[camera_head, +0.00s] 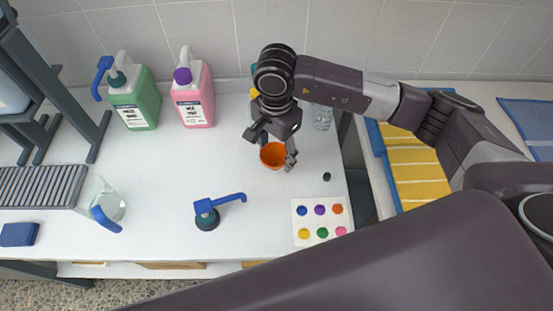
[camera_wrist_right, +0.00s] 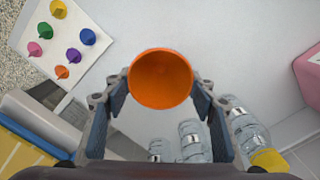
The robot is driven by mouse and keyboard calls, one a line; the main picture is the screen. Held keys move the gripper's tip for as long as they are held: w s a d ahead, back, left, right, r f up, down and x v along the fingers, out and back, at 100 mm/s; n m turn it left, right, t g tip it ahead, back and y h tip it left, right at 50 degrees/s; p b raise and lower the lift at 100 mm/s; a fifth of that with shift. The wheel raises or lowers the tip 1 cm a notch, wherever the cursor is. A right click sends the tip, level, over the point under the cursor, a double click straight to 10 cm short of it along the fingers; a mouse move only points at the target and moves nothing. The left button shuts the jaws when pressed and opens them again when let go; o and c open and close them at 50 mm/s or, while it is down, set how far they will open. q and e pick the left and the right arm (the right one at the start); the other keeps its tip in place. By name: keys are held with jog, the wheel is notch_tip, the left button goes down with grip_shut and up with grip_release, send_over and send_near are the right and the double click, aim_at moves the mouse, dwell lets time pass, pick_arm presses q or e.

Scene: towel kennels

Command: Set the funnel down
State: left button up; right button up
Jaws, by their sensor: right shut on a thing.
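The orange funnel (camera_head: 273,155) is in my right gripper (camera_head: 270,145), over the white counter in the head view. The right wrist view shows the funnel (camera_wrist_right: 161,79) as a round orange bowl between the two fingers of the right gripper (camera_wrist_right: 160,90), which touch its sides. Its spout is hidden, and I cannot tell whether it touches the counter. My left gripper is not in view.
A blue pump head (camera_head: 207,212) stands on the counter (camera_head: 160,215). Green (camera_head: 138,105) and pink (camera_head: 193,100) jugs stand at the back. Clear bottles (camera_wrist_right: 195,140) are near the gripper. A card of coloured pieces (camera_head: 298,232) lies front right. A measuring jug (camera_head: 108,205) stands left.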

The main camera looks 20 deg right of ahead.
aim_at(277, 161)
notch_tip(277, 161, down, 4)
jog(key=shift+f+p, duration=0.25)
jog(key=shift+p, duration=0.15)
jog(key=o, duration=0.4)
jog(key=shift+f+b, duration=0.1)
jog(key=shift+b, duration=0.2)
jog(key=o, duration=0.5)
jog(key=shift+r, duration=0.2)
notch_tip(277, 161, up, 12)
jog(key=shift+b, duration=1.15)
